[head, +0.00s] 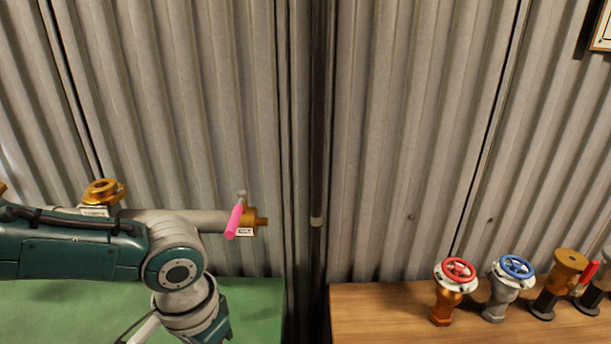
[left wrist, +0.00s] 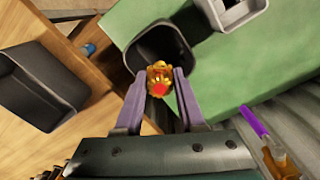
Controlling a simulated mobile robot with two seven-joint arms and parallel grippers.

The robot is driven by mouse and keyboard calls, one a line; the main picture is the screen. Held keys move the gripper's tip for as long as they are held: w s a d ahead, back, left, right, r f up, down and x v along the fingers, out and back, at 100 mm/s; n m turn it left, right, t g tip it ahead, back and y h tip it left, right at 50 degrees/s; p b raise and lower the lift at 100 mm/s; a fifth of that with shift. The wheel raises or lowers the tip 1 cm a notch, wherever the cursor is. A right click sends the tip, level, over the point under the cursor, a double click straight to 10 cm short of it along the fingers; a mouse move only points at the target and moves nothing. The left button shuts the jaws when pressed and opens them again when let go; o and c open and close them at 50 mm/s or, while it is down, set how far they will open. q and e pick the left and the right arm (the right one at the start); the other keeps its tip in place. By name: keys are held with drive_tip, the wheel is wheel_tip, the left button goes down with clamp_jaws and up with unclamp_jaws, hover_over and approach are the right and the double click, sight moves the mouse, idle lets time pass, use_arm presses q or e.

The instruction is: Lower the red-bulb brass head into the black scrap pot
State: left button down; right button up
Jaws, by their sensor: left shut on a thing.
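In the left wrist view, my left gripper (left wrist: 160,75) is shut on the small brass head (left wrist: 159,70), whose red bulb (left wrist: 159,90) faces the camera. The black scrap pot (left wrist: 150,38) sits on the green surface, and its open mouth shows behind the held head. The head lines up with the near part of the mouth; I cannot tell how high above the rim it is. In the head view my left arm comes in from the left, its gripper below the picture. My right gripper is in neither view.
A dark grey bin (left wrist: 32,92) stands on wood at the left. A pale open container (left wrist: 232,12) is at the far edge. A pipe with a pink-handled valve (head: 235,220) runs along the corrugated wall. Red-wheel (head: 459,272) and blue-wheel (head: 515,267) valves stand on the wooden bench (head: 385,310).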

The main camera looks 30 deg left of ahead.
use_arm(q)
drive_tip(key=shift+f+b, duration=2.7)
drive_tip(key=shift+f, duration=0.7)
drive_tip(key=shift+f+b, duration=2.2)
drive_tip(key=shift+f, duration=0.3)
drive_tip(key=shift+c, duration=2.1)
unclamp_jaws()
drive_tip(key=shift+r, duration=0.15)
